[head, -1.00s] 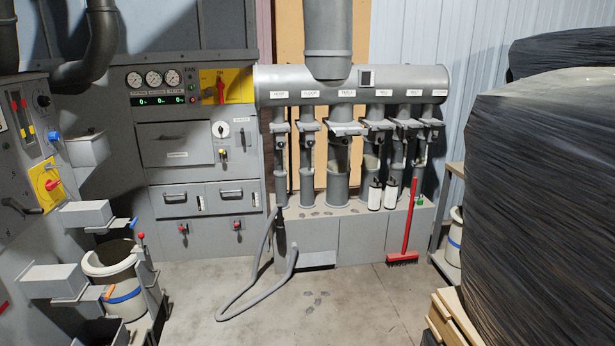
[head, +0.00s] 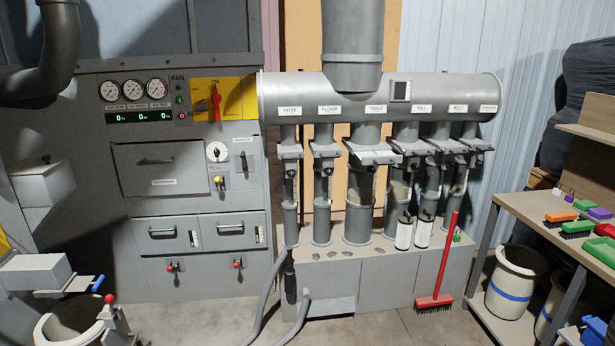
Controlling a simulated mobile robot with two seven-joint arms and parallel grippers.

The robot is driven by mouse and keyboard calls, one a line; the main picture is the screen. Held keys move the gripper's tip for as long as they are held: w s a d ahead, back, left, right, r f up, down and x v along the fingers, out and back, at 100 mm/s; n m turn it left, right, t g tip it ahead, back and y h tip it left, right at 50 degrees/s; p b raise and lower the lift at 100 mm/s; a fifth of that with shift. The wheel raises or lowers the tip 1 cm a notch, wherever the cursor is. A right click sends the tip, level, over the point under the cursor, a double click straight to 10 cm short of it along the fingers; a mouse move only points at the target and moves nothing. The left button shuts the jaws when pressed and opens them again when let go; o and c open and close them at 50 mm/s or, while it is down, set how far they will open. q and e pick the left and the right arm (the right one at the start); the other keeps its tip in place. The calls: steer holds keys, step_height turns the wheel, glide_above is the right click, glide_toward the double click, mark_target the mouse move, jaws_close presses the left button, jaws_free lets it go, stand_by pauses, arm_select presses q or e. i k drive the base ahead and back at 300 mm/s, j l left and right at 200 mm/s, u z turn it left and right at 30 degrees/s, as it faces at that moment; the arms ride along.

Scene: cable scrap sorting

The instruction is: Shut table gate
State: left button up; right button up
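The table gate (head: 377,157) is a grey slide plate across the wide pipe below the label that appears to read TABLE (head: 376,109). The plate sticks out toward me at the front of its housing, with a small dark part under its right end. I cannot tell from here how far the plate is in. Below it, the table pipe (head: 357,222) has a clear section that looks dusty. Neither of my grippers is in view.
Similar gates hang on both sides under the grey manifold (head: 440,95). A red broom (head: 446,260) leans at the right. A grey hose (head: 270,302) lies in front. A bench (head: 515,208) with brushes and white buckets (head: 515,280) stands at the right.

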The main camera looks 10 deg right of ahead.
mark_target(378, 158)
steer(key=i+z, duration=0.25)
steer(key=i, duration=0.4)
steer(key=i+j+z, duration=0.1)
steer(key=i+z, duration=0.15)
steer(key=i, duration=0.4)
steer(key=i+l+u, duration=0.1)
steer(key=i+l, duration=0.15)
steer(key=i, duration=0.3)
steer(key=i+l+u, duration=0.1)
steer(key=i+l, duration=0.2)
steer(key=i, duration=0.2)
